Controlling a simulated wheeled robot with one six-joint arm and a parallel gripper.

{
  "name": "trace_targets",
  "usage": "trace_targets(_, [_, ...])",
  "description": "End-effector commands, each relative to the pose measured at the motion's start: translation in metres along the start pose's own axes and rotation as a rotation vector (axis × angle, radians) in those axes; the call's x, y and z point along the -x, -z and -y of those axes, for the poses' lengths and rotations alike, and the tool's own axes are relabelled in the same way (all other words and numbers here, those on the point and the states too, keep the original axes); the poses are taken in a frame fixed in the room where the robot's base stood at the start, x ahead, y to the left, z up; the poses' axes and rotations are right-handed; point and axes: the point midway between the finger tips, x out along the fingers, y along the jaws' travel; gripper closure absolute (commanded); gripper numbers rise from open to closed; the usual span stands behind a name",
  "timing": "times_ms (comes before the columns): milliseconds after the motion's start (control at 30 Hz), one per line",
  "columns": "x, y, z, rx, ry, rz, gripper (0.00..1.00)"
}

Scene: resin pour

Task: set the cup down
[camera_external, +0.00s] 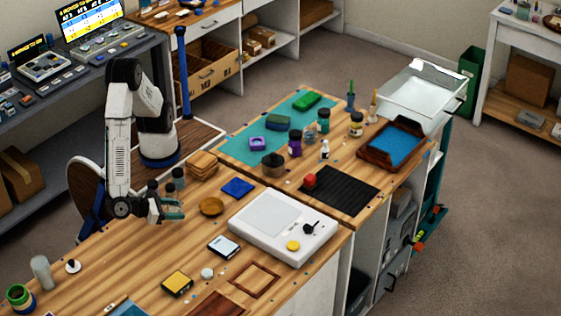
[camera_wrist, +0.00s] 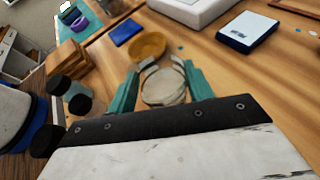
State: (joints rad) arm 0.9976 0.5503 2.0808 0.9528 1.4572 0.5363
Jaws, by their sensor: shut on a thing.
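My gripper (camera_wrist: 163,86) is shut on a pale, round cup (camera_wrist: 164,90), with one teal finger on each side of it. In the external view my gripper (camera_external: 172,208) is low over the left part of the wooden bench (camera_external: 130,252), and the cup is hard to make out there. A round wooden dish (camera_external: 211,206) lies on the bench just right of my gripper. In the wrist view the dish (camera_wrist: 149,45) is just beyond the cup. I cannot tell whether the cup's bottom touches the bench.
Dark-lidded jars (camera_wrist: 78,103) stand close on the left of my gripper, near stacked wooden pieces (camera_external: 203,164). A blue square (camera_external: 237,187), a white scale-like device (camera_external: 283,228) and a small white-and-dark box (camera_external: 224,246) lie to the right. Bare bench lies in front of my gripper.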

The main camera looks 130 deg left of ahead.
Motion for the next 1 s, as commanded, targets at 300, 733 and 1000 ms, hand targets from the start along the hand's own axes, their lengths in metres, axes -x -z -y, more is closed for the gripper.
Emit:
trace_targets(300, [-0.014, 0.033, 0.003, -0.001, -0.001, 0.000, 0.73])
trace_targets(733, [-0.014, 0.034, 0.003, 0.000, -0.001, 0.000, 0.27])
trace_targets(1000, [-0.013, 0.032, 0.003, 0.001, 0.000, -0.001, 0.27])
